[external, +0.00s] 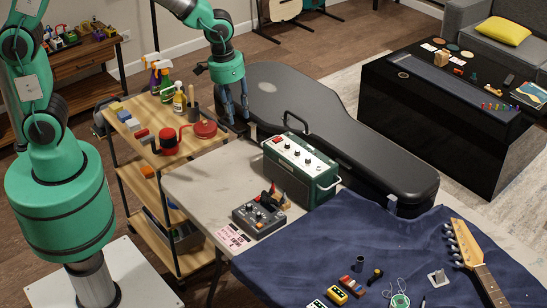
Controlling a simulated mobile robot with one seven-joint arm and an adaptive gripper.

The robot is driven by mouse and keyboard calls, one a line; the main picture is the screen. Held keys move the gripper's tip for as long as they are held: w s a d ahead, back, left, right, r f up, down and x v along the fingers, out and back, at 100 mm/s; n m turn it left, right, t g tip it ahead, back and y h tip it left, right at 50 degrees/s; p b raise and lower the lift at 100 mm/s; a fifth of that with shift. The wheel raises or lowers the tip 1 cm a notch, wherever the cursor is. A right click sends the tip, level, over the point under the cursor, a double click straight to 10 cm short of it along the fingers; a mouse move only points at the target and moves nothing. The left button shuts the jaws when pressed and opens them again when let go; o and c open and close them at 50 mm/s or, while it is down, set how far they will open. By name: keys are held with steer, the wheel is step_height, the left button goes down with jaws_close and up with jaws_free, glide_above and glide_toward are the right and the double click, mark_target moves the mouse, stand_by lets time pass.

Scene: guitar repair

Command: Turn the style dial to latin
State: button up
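A green amplifier-like box (301,172) with a black handle stands on the pale table; its top panel has several white knobs and a red part. A dark grey box (259,216) with several knobs sits in front of it, lower left, with red and black clips beside it. Labels are too small to read, so I cannot tell which knob is the style dial or where it points. My gripper (236,116) points down above the far left of the table, left of the black guitar case. Its fingers look apart with nothing between them. It is away from both boxes.
The black guitar case (370,160) lies behind the green box. A wooden cart (165,160) with bottles and tools stands left. A blue cloth (330,245) holds small parts and a guitar neck (480,265) at front right. A pink-white card (232,238) lies by the grey box.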

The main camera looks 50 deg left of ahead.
steer(key=g, duration=0.1)
glide_above(259, 213)
step_height(259, 213, down, 16)
steer(key=shift+m+y, duration=0.4)
steer(key=shift+f, duration=0.15)
step_height(259, 213, down, 14)
steer(key=shift+r+b, duration=0.25)
steer(key=shift+b, duration=0.95)
jaws_close()
